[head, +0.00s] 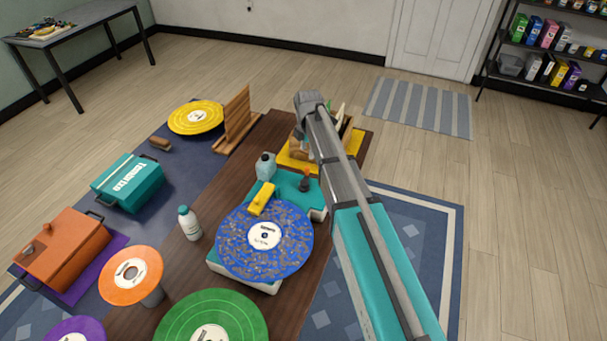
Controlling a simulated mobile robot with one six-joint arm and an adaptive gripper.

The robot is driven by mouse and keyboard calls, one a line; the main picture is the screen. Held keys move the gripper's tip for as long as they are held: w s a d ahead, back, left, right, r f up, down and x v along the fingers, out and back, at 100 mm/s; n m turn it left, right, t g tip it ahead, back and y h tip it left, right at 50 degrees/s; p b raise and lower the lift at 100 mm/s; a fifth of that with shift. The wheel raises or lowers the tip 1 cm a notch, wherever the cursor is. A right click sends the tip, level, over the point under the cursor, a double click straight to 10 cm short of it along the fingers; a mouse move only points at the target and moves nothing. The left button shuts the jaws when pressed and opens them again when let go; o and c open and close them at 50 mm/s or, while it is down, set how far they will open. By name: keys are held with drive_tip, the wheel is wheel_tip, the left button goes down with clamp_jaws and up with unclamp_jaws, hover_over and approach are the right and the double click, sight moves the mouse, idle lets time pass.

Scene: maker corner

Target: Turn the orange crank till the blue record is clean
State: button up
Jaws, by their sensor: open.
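The blue record (285,225) lies on a teal-and-white machine on the dark wooden table. Its blue face is covered in many brownish-grey specks around a white label. A yellow arm-like part (262,199) reaches over the record's upper left edge. Behind the record, a small orange-brown upright knob (305,180) stands on the machine's teal top; it looks like the crank's handle, and I cannot make out the rest of the crank. My arm crosses the right side of the head view and bends near the machine's far end. I cannot make out my gripper.
A grey-blue bottle (265,168) stands by the machine, and a white bottle (189,222) is left of it. Green (170,325), orange (120,282) and yellow (196,117) records lie around. A wooden rack (237,120) and a cluttered yellow tray (293,163) are further back.

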sight(307, 169)
drive_tip(key=shift+f+b, duration=4.45)
drive_tip(key=shift+f, duration=0.3)
